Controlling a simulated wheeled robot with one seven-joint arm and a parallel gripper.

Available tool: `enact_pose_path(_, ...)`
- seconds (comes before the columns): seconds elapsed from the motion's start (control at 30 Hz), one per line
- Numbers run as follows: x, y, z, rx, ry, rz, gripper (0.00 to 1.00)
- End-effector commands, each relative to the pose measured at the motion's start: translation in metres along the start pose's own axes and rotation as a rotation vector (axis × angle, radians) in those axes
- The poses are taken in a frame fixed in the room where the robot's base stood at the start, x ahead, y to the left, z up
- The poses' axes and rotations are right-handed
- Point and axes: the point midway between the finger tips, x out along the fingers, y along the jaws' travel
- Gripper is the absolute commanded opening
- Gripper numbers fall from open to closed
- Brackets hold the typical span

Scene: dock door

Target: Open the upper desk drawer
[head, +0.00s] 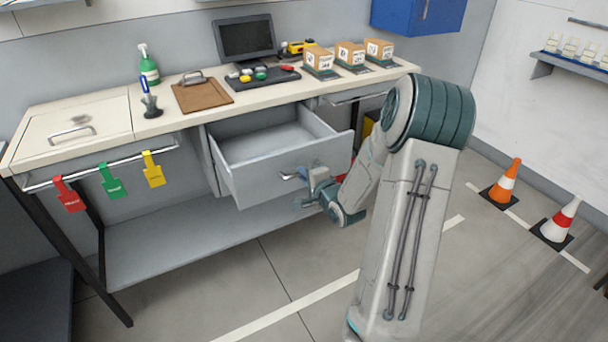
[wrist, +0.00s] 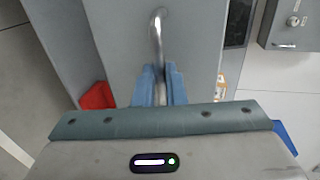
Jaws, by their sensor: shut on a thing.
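The upper desk drawer (head: 285,168) is a grey open-topped box under the worktop. It stands pulled well out, and its empty inside shows in the head view. My gripper (head: 300,180) is at the drawer's front, at the metal bar handle. In the wrist view the handle (wrist: 156,30) runs down between the blue fingers of my gripper (wrist: 158,88), which are shut on it. The drawer front (wrist: 115,40) fills the middle of the wrist view. Part of the handle is hidden by the fingers.
The desk top (head: 190,122) holds a clipboard (head: 202,93), a monitor (head: 245,38), a green bottle (head: 148,65) and several small boxes (head: 318,60). Coloured tags (head: 112,180) hang from a front rail. Cones (head: 502,185) stand at right. The floor (head: 220,285) before the desk is clear.

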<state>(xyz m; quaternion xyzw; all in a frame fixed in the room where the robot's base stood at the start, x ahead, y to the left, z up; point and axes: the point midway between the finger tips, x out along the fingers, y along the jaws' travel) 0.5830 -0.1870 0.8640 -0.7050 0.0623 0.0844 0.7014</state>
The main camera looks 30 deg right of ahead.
Motion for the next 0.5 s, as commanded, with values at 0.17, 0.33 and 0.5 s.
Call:
enact_pose_path(0.17, 0.0007, -0.0008, -0.0004, 0.000, 0.003, -0.001, 0.00)
enact_pose_path(0.33, 0.0014, -0.0009, 0.0011, -0.001, 0.001, -0.002, 0.00)
enact_pose_path(0.5, 0.0016, -0.0010, 0.0018, -0.001, 0.000, -0.002, 0.00)
